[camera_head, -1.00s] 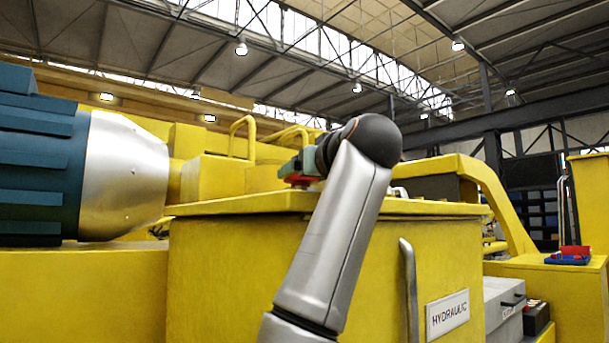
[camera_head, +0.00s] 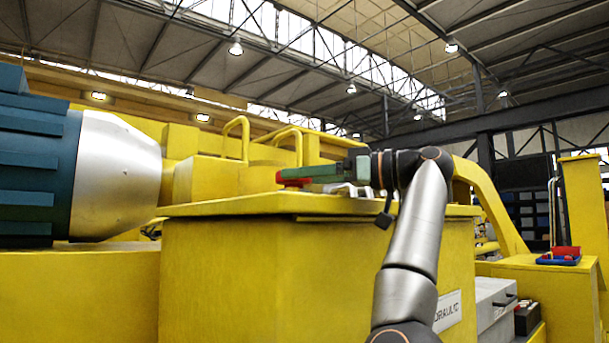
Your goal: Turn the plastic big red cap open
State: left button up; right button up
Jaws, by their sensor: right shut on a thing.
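The big red cap (camera_head: 292,181) sits on the top of the yellow hydraulic tank (camera_head: 300,265), near its front edge. My right gripper (camera_head: 308,173) reaches in from the right, level over the tank top. Its greenish fingers are shut on the red cap and cover part of it. Only the cap's left and lower part shows. I cannot tell whether the cap has turned. My left gripper is not in view.
A blue and silver motor (camera_head: 115,175) stands at the left. Yellow handrails (camera_head: 235,135) rise behind the tank. At the right, a blue tray with red pieces (camera_head: 560,257) rests on a yellow ledge. A grey box (camera_head: 495,300) stands beside the tank.

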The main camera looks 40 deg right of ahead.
jog(key=shift+d+n+g+y, duration=0.15)
jog(key=shift+n+g+y, duration=0.35)
jog(key=shift+n+y, duration=0.15)
jog(key=shift+w+n+g+y, duration=0.1)
jog(key=shift+n+g+y, duration=0.25)
jog(key=shift+g+y, duration=0.25)
jog(key=o, duration=1.2)
jog(key=shift+d, duration=0.1)
jog(key=v, duration=1.2)
jog(key=shift+s+d+f+b, duration=0.1)
jog(key=shift+s+f+b, duration=0.1)
jog(key=shift+b, duration=0.15)
jog(key=shift+r, duration=0.1)
